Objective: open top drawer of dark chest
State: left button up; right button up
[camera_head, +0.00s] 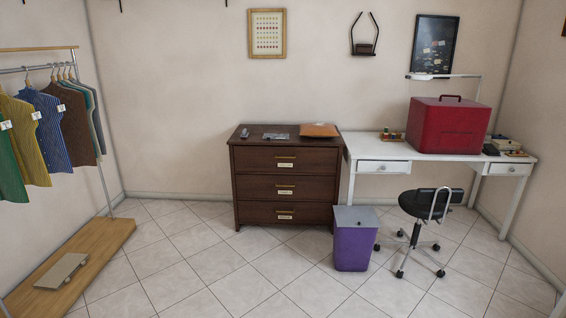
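The dark chest (243,183) is a brown wooden chest with three stacked drawers, standing against the back wall left of the white desk. Its top drawer (260,160) looks shut, with a brass-coloured handle (285,157) and a white label under it at the middle of its front. The two lower drawers look shut as well, each with a similar handle and label. Neither of my grippers is in view.
An orange-brown folder (319,130) and small items lie on the chest. A purple bin (352,246) stands by its right front corner. A white desk (400,153) bears a red box (448,128); a black chair (425,204) stands before it. The tiled floor (215,262) before the chest is clear.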

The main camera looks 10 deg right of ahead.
aim_at(306, 159)
jog(key=i+l+u, duration=0.1)
jog(key=i+l, duration=0.3)
jog(key=i+l+u, duration=0.1)
jog(key=i+l, duration=0.3)
jog(key=i, duration=0.25)
